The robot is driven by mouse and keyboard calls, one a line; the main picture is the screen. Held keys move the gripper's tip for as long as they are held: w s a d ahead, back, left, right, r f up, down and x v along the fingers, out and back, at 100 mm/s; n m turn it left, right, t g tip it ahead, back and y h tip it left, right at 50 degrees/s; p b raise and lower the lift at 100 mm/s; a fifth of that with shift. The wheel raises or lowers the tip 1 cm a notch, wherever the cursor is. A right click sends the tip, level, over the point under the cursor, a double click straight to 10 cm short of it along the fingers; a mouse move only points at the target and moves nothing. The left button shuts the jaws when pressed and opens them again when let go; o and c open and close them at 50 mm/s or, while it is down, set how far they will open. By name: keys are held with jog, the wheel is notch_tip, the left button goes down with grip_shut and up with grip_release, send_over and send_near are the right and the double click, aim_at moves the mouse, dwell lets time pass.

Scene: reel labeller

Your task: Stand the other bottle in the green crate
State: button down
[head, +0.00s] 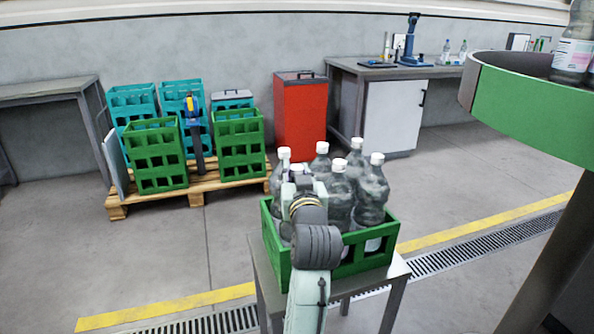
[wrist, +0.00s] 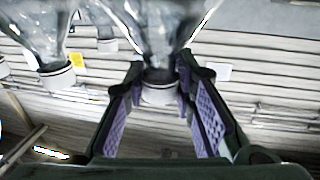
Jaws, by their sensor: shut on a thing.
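The green crate (head: 380,255) stands on a small metal table and holds several clear bottles with white caps, such as one at its right (head: 372,193), all upright. My gripper (wrist: 160,95) is shut on the neck, by the white cap, of a clear bottle (wrist: 155,35), which appears upside down in the wrist view. In the head view my gripper (head: 300,183) is over the front left of the crate, among the bottles. My arm hides most of the held bottle and its base there. Another bottle (head: 573,50) stands on the green-rimmed round table at upper right.
The round table (head: 535,118) rises close on the right. Other bottles stand close beside the held one, one cap (wrist: 57,78) showing in the wrist view. A pallet (head: 200,185) with green and teal crates, a red cabinet (head: 300,115) and a workbench are behind. Floor between is clear.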

jog(key=shift+s+r, duration=0.1)
jog(key=shift+r, duration=0.05)
jog(key=c, duration=1.8)
grip_release()
jog(key=shift+f, duration=0.25)
jog(key=o, duration=0.5)
jog(key=shift+c, duration=0.2)
jog(key=shift+r, duration=0.15)
